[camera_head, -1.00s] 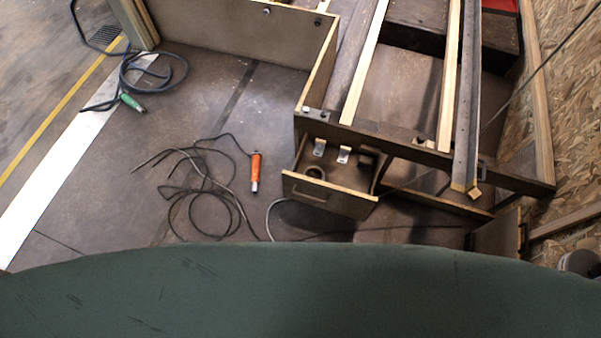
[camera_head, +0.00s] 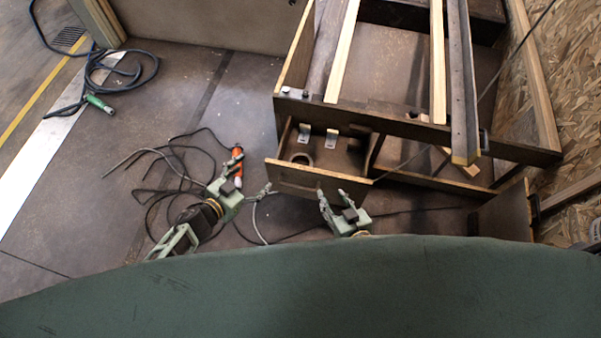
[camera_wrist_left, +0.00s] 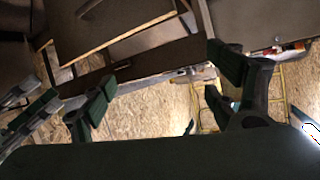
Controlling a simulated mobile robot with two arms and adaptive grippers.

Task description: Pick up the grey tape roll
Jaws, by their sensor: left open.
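The grey tape roll (camera_head: 302,158) lies in the left part of the open drawer (camera_head: 318,184) in the head view. I cannot make it out in the left wrist view. My left gripper (camera_head: 252,173) is open and empty, just left of the drawer's front, near the orange-handled tool. Its spread fingers also show in the left wrist view (camera_wrist_left: 165,80). Neither gripper appears to touch the roll.
Two metal brackets (camera_head: 331,138) lie in the drawer behind the roll. The wooden frame with long bars (camera_head: 400,124) stands above and behind it. An orange tool (camera_head: 238,166) and loose black cables (camera_head: 160,190) lie on the floor at left. A chipboard wall (camera_head: 550,70) bounds the right.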

